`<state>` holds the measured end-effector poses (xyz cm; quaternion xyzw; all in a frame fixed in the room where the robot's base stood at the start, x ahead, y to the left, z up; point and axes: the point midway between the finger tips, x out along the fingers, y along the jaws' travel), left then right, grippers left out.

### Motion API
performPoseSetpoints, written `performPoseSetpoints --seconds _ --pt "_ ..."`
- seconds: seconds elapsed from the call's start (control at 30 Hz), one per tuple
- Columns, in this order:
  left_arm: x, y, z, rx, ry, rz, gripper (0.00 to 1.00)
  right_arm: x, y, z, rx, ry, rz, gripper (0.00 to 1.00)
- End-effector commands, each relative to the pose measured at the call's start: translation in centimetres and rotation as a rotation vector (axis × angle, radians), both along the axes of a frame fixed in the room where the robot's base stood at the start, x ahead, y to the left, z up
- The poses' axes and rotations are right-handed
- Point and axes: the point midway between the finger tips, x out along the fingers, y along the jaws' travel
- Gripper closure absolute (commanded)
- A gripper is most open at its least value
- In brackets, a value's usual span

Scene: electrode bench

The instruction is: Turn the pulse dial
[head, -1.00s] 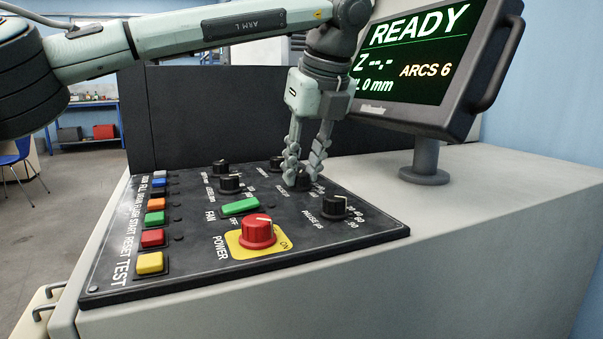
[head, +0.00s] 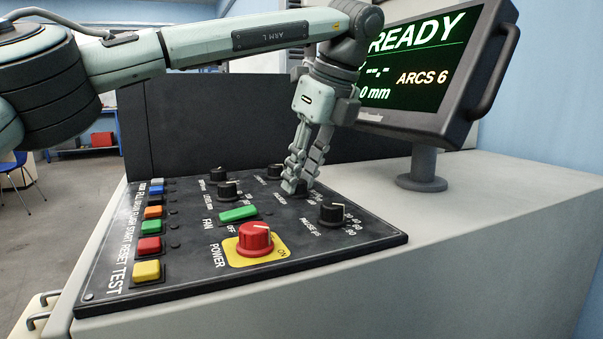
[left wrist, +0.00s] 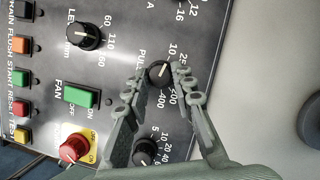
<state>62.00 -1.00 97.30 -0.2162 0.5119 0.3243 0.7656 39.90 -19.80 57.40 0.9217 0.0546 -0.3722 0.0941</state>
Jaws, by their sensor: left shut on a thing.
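The pulse dial is a black ribbed knob (left wrist: 158,74) with a white pointer line, seen near the middle of the left wrist view, with its scale numbers to the right. My left gripper (left wrist: 158,82) has one finger on each side of it and is shut on it. In the head view the left gripper (head: 298,176) reaches down onto the panel, and the pulse dial (head: 293,188) is mostly hidden by its fingertips. My right gripper shows in neither view.
The pause dial (head: 332,212) stands close by, nearer the front. The red power knob (head: 255,239), green fan switch (head: 238,214) and level dial (left wrist: 84,36) are on the same panel (head: 190,275). The monitor (head: 430,70) stands behind, right of the gripper.

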Motion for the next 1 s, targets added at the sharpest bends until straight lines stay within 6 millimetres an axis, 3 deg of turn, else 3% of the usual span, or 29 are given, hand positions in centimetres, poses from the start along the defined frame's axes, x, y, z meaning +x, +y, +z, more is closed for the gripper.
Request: performPoseSetpoints --seconds 0.07,0.1,0.27,0.67,1.0 --pt "0.1 0.1 0.2 -0.001 -0.005 0.003 1.00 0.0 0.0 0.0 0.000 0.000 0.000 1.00" --pt "0.1 0.1 0.2 -0.001 -0.005 0.003 0.73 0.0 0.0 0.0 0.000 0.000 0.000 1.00" --pt "0.1 0.1 0.1 -0.001 -0.004 0.002 0.55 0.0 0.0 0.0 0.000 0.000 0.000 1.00" --pt "-0.2 -0.2 0.9 -0.002 -0.003 0.001 0.55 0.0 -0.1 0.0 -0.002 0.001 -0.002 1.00" --pt "-2.0 -2.2 7.2 -0.003 -0.006 0.001 0.55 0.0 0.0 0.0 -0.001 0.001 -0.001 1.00"
